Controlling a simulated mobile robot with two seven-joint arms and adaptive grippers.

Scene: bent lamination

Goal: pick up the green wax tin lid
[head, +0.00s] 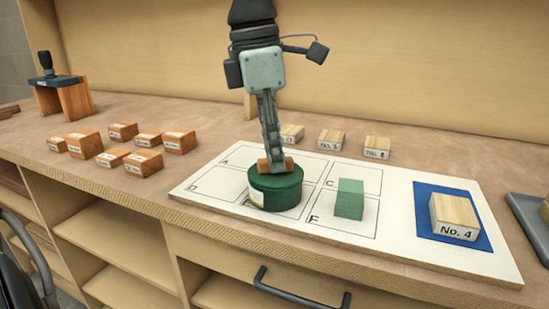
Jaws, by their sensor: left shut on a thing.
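The green wax tin (281,197) stands on the white lettered board, with a pale label on its left side. Its green lid (264,180) is on top, with a short orange-brown wooden bar at its middle. My left gripper (276,164) comes down from above, and its narrow fingers are shut on this bar of the lid. I see no clear gap between lid and tin. The fingers hide part of the bar. My right gripper is not in view.
A green block (350,199) stands close right of the tin on the board (400,195). A "No. 4" wooden block (455,215) lies on a blue square. Several labelled brown blocks (85,144) are at left, and pale numbered blocks (331,140) behind. A grey tray (530,222) is at right.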

